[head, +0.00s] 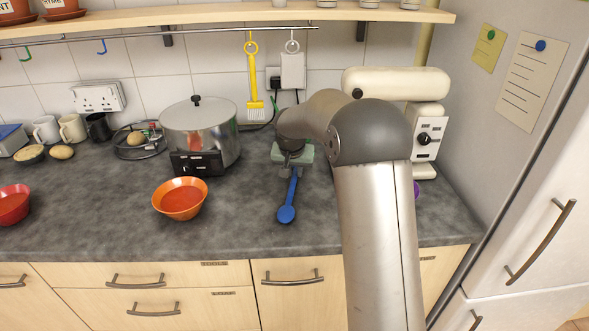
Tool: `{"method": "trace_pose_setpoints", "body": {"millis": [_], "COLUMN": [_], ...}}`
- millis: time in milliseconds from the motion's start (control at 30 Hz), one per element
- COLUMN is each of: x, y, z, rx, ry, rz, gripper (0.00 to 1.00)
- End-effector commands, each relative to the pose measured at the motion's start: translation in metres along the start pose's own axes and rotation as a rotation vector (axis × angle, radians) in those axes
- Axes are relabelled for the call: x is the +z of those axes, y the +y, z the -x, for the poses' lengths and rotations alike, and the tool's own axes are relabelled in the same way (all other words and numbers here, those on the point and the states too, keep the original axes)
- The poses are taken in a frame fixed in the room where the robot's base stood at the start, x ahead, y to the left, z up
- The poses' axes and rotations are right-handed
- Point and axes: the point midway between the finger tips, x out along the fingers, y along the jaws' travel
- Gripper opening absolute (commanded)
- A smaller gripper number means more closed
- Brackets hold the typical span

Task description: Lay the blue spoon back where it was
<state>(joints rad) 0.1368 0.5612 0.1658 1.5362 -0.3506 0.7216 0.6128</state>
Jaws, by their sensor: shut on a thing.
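The blue spoon (288,205) is in the head view, right of the middle of the grey worktop. Its bowl points toward the front edge and its handle runs back up to my gripper (292,172). My gripper is shut on the handle's far end, and my arm hides part of the fingers. I cannot tell whether the spoon touches the worktop or hangs just above it. A pale green block-like thing (306,153) shows partly behind my gripper.
An orange bowl of red soup (180,198) stands left of the spoon, with a steel pot (200,135) behind it. A cream stand mixer (425,130) stands to the right, partly behind my arm. The worktop (240,225) between bowl and spoon is clear.

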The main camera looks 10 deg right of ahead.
Motion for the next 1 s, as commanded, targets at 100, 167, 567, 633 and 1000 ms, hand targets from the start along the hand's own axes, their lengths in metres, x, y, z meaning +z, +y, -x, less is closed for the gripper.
{"method": "trace_pose_setpoints", "body": {"millis": [100, 167, 567, 633, 1000], "x": [0.0, 0.0, 0.0, 0.0, -0.001], "y": [0.0, 0.0, 0.0, 0.0, 0.0], "z": [0.0, 0.0, 0.0, 0.001, 0.052], "rx": [0.0, 0.0, 0.0, 0.0, -0.001], "ry": [0.0, 0.0, 0.0, 0.0, 0.005], "rz": [0.0, 0.0, 0.0, 0.0, 0.0], "gripper": [0.0, 0.0, 0.41, 0.41, 0.41]}}
